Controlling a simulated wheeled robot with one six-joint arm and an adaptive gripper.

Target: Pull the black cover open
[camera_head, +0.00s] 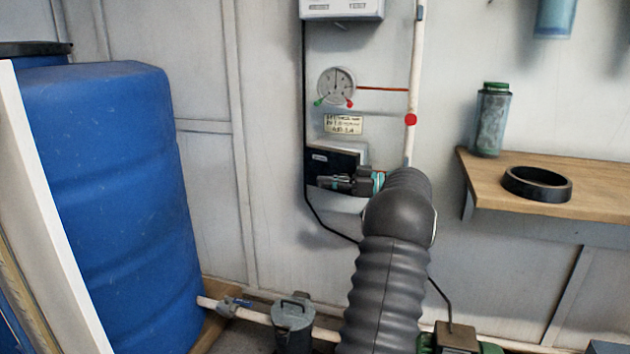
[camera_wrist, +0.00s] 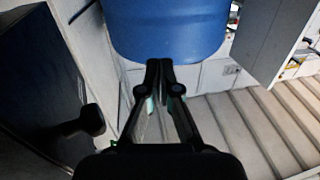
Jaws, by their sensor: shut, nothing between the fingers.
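The black cover (camera_head: 333,160) is the dark front of a small white-topped box on the wall in the head view. A small pale label shows on it. My gripper (camera_head: 322,182) is in front of its lower part, pointing left, and hides some of it. In the wrist view a dark panel (camera_wrist: 35,75), which looks like the cover, fills the left side. A black knob (camera_wrist: 92,120) sticks out from it, left of my fingers. My gripper (camera_wrist: 160,68) is shut and empty there, and its fingers look apart from the knob.
A large blue barrel (camera_head: 120,190) stands at left, beyond my fingertips. A gauge (camera_head: 337,85) and a paper label (camera_head: 343,125) are above the box. A white pipe (camera_head: 415,80) runs up the wall. A wooden shelf (camera_head: 600,185) at right holds a black ring (camera_head: 537,184) and a canister (camera_head: 491,120).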

